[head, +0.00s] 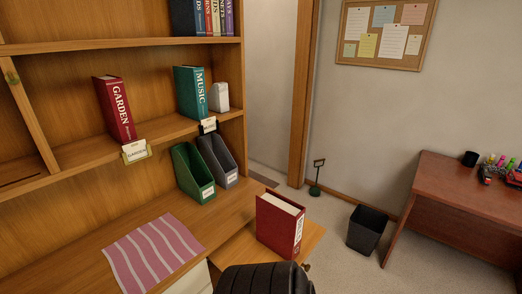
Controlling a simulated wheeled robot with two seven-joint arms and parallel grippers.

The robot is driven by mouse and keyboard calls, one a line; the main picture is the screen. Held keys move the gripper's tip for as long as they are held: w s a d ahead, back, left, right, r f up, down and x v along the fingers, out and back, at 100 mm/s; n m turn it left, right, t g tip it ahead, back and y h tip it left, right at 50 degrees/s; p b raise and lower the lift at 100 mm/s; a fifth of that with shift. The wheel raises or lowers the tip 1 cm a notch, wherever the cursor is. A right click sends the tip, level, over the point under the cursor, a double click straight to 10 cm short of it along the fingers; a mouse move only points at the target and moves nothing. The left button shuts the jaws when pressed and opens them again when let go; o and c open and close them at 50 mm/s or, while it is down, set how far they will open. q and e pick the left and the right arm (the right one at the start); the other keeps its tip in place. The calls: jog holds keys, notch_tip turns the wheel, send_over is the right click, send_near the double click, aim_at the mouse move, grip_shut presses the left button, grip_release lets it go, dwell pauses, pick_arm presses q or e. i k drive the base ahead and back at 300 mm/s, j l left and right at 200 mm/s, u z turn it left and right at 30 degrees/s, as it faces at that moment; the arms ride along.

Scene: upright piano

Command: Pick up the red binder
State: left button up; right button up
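A red binder (279,228) stands on a lower wooden surface at the right end of the desk. Its pale page edges show on top, and a white label is on its right-hand face. A second, crimson binder (115,109) marked GARDEN stands on the shelf at the left, leaning slightly. Neither of my grippers shows in the head view, and nothing is seen holding either binder.
A black ribbed object (264,279), perhaps a chair back, covers the bottom edge just before the red binder. A teal MUSIC binder (190,92), green file holder (193,174), grey file holder (218,160) and pink striped mat (153,251) are nearby. A black bin (367,230) stands right.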

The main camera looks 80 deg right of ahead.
aim_at(279, 220)
jog(key=z, duration=2.8)
